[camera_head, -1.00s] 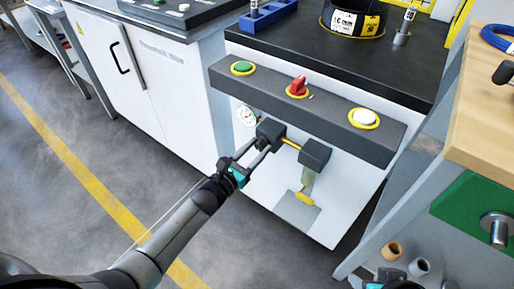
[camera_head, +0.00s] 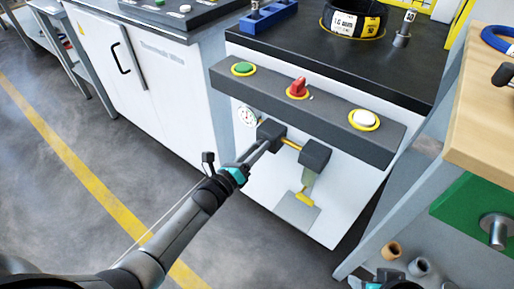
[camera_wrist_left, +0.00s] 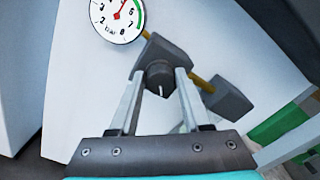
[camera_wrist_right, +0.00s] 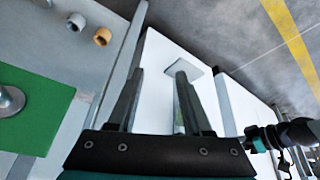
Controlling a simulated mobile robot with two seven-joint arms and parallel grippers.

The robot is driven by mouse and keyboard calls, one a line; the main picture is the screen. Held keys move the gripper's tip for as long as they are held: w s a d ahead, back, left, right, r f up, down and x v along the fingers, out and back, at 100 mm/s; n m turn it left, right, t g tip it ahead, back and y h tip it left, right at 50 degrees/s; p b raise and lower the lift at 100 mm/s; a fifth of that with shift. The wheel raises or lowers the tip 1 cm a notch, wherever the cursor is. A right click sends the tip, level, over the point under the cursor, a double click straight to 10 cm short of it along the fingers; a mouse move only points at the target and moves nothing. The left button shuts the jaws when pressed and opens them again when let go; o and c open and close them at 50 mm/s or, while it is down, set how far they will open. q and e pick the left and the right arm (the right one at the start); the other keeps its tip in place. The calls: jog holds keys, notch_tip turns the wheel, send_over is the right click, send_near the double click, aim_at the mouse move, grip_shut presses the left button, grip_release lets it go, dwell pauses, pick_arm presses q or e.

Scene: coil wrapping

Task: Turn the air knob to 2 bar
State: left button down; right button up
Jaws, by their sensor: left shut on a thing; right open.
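The air knob (camera_wrist_left: 159,74) is a dark round knob with a white mark on the front of a dark regulator block (camera_head: 270,131) under the button panel. My left gripper (camera_head: 259,149) is shut on the knob, with one finger on each side of it in the left wrist view. The round white gauge (camera_wrist_left: 117,16) shows beside the block, partly cut off at the top. Its red needle points up and to the right, on the side near the green arc; the exact value is hard to read. My right gripper (camera_wrist_right: 160,74) is open and empty.
The panel above carries a green button (camera_head: 243,68), a red switch (camera_head: 297,88) and a white button (camera_head: 364,118). A yellow pipe (camera_head: 291,144) joins the block to a second dark block (camera_head: 315,154). A wooden bench (camera_head: 482,125) stands at the right.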

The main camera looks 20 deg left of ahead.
pick_arm(q)
jog(key=shift+d+f+n+p, duration=0.1)
jog(key=shift+n+p, duration=0.3)
jog(key=shift+n, duration=4.35)
jog(key=shift+a+f+n+p, duration=0.15)
jog(key=shift+n+p, duration=0.25)
jog(key=shift+n, duration=4.3)
jog(key=shift+d+f+n+p, duration=0.15)
jog(key=shift+n+p, duration=0.25)
jog(key=shift+n, duration=4.35)
pick_arm(e)
jog(key=shift+g, duration=0.4)
jog(key=shift+f, duration=2.55)
pick_arm(q)
jog(key=shift+r, duration=0.1)
jog(key=shift+c, duration=2.1)
grip_release()
